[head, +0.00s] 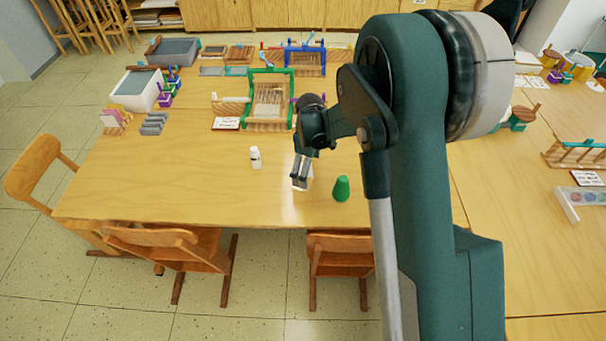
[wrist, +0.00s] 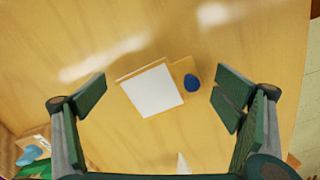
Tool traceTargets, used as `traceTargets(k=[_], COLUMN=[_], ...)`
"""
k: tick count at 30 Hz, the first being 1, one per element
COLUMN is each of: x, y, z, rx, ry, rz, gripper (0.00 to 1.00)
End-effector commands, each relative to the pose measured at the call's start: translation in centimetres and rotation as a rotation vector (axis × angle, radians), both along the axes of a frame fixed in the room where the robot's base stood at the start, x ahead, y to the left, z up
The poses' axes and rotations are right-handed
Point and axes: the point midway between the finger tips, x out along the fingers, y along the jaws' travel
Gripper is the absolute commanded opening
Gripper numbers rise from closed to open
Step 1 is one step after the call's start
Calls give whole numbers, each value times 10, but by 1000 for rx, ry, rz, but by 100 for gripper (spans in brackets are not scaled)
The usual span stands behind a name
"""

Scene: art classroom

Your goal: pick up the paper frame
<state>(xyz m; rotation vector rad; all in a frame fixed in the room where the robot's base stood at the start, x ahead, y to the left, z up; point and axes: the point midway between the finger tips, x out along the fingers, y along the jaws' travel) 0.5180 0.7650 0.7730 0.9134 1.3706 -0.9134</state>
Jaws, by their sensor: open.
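The paper frame (wrist: 152,90) shows in the wrist view as a white square sheet with a wooden edge along its upper side. A wooden tab with a dark blue oval (wrist: 193,84) is at its right side. It lies flat on the table between my spread fingers. My gripper (wrist: 160,97) is open, pointing down over it, with nothing held. In the head view my gripper (head: 301,183) is low above the near part of the table and hides most of the frame; only a pale bit shows beside the fingers.
A green wooden loom (head: 268,100) and grey bins (head: 174,52) are farther back. Chairs (head: 170,248) line the near edge. The table's left front is clear.

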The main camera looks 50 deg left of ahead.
Motion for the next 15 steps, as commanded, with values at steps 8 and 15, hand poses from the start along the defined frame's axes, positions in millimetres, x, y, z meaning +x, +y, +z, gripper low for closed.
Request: traceTargets(k=[8, 15], x=[0, 0], y=[0, 0], z=[0, 0], rx=[0, 0], ry=[0, 0], rz=[0, 0], gripper=[87, 55])
